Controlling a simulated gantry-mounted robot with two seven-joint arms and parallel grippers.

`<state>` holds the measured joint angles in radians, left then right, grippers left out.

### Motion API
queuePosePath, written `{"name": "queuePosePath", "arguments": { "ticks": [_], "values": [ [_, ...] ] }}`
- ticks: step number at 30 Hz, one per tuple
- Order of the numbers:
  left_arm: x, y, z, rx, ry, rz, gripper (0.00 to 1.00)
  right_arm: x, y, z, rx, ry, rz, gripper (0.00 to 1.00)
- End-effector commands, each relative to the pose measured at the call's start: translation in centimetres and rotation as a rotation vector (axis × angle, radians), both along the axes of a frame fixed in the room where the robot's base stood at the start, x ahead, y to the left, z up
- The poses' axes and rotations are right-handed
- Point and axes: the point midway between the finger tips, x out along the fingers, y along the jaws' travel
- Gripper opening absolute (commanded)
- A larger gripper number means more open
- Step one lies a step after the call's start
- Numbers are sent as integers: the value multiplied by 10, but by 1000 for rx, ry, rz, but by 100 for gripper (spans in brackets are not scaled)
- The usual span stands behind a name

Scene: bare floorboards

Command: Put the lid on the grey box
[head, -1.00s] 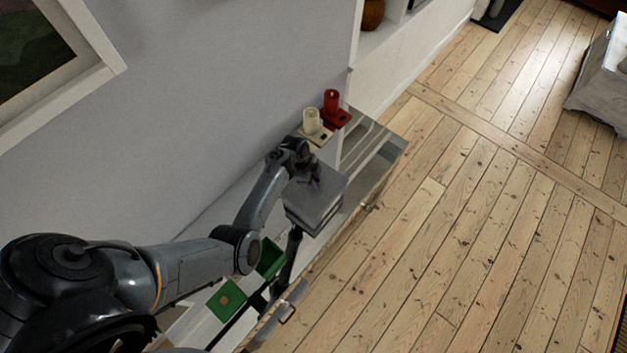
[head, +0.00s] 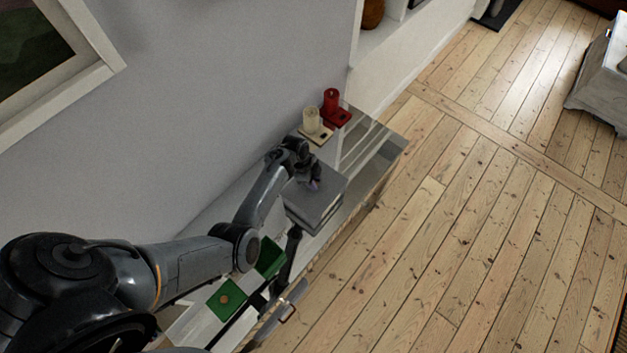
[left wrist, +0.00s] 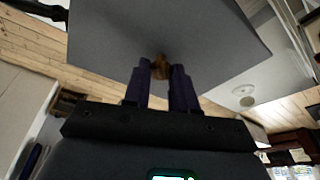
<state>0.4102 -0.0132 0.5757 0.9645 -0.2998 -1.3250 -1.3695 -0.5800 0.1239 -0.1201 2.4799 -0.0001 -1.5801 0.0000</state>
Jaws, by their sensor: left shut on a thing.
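The grey box (head: 319,220) stands on the sideboard below the wall, its upper part covered from this angle. The flat grey lid (head: 324,199) shows at the top of the box in the head view; I cannot tell whether it touches the rim all round. My left gripper (head: 313,184) is over the lid. In the left wrist view the left gripper (left wrist: 161,85) is shut on the lid's small brown knob (left wrist: 161,66), and the grey lid (left wrist: 165,28) fills the upper middle. The box is hidden there.
A green open box (head: 270,257) and a green lid with a knob (head: 225,299) lie nearer. The sideboard's right end (head: 380,148) is clear.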

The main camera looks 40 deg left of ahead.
Motion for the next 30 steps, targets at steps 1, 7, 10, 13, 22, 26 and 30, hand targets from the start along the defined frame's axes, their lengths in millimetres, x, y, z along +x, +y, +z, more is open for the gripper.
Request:
{"name": "queuePosePath", "arguments": {
  "ticks": [1,7,10,13,22,26,30],
  "values": [
    [0,0,0,0,-1,0,0,0,0,0,1,0,-1,43],
    [0,0,0,0,0,0,42,0,1,0,6,0,-4,43],
    [0,0,0,0,0,0,56,0,2,0,8,0,-5,43],
    [0,0,0,0,0,0,56,0,2,0,8,0,-6,43],
    [0,0,0,0,0,0,82,0,2,0,8,0,-5,43],
    [0,0,0,0,0,0,82,0,1,0,5,1,-4,43],
    [0,0,0,0,0,0,82,0,0,0,0,0,0,43]
  ]
}}
